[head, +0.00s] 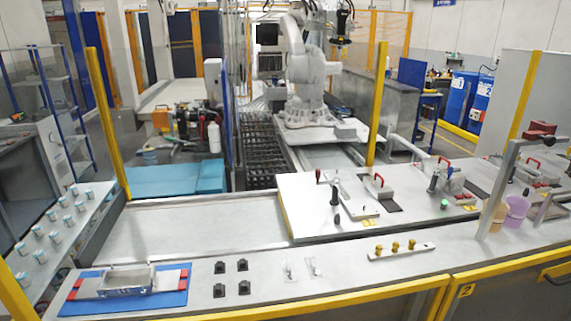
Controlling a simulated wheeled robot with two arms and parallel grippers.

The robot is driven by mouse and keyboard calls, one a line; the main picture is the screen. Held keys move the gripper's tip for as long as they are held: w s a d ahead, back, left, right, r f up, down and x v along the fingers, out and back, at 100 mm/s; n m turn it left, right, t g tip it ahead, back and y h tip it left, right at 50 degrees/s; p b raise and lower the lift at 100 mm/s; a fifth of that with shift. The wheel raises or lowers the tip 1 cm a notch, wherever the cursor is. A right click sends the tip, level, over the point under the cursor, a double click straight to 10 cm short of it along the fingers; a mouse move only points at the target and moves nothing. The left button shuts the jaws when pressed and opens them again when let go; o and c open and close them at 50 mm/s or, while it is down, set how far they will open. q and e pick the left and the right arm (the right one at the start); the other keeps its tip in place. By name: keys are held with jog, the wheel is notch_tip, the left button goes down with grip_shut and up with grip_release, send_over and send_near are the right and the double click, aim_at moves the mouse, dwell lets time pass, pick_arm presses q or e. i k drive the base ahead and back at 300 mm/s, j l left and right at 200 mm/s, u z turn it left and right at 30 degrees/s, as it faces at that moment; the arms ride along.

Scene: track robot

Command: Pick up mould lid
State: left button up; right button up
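Neither of my grippers shows in the head view. Grey plates with red handles, which look like mould lids, sit on the raised white worktop: one near its middle (378,188) and one further right (456,190). A metal mould-like frame (126,281) lies on a blue mat (172,300) at the front left, with red blocks at its sides. I cannot tell for certain which piece is the mould lid.
Small black blocks (220,290), clear pieces (289,270) and a strip with yellow knobs (400,251) lie on the front bench. Purple and tan cups (516,210) stand at the right beside a grey post. Yellow posts (107,120) and a white robot arm (305,70) stand behind.

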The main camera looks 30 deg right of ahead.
aim_at(377, 184)
jog(key=z, duration=1.55)
jog(key=l, duration=0.3)
jog(key=k+l, duration=0.15)
jog(key=l, duration=0.2)
